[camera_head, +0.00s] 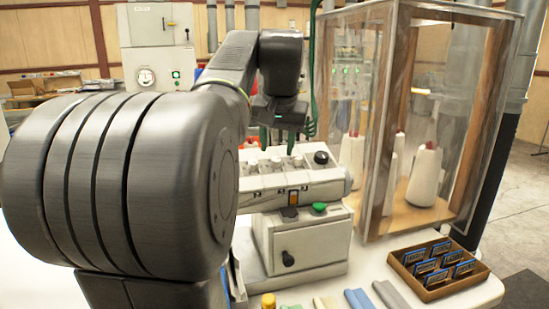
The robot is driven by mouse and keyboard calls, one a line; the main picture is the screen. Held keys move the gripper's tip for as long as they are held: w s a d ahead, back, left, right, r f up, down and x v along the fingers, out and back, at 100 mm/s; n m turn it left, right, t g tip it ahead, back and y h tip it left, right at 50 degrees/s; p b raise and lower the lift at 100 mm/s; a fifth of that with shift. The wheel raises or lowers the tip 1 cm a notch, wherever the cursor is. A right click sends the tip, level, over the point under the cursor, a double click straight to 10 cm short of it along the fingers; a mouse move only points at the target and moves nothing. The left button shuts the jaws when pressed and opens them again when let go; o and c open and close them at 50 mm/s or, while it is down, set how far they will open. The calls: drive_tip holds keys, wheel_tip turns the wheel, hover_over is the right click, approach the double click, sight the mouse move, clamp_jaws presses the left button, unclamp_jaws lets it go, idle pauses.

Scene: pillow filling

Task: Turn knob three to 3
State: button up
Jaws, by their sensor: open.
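A white machine housing (300,184) carries a row of knobs along its top front. One knob is pale (252,167), two more are pale or grey (276,163) and (297,160), and the rightmost is black (321,157). Which is knob three, and the settings of the knobs, are too small to tell. My gripper (278,140) points down with its two dark fingers apart, just above the middle knobs. It holds nothing that I can see. I cannot tell whether the fingertips touch a knob. My arm hides the left end of the housing.
Below the housing is a control box (315,243) with a green button (319,208) and a black knob (288,258). A clear-walled cabinet (372,140) with white thread cones (425,177) stands close on the right. A brown divided tray (434,291) lies at the front right.

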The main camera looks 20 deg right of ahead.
sight(276, 159)
drive_tip(key=shift+x, duration=1.85)
clamp_jaws()
drive_tip(key=shift+r, duration=0.1)
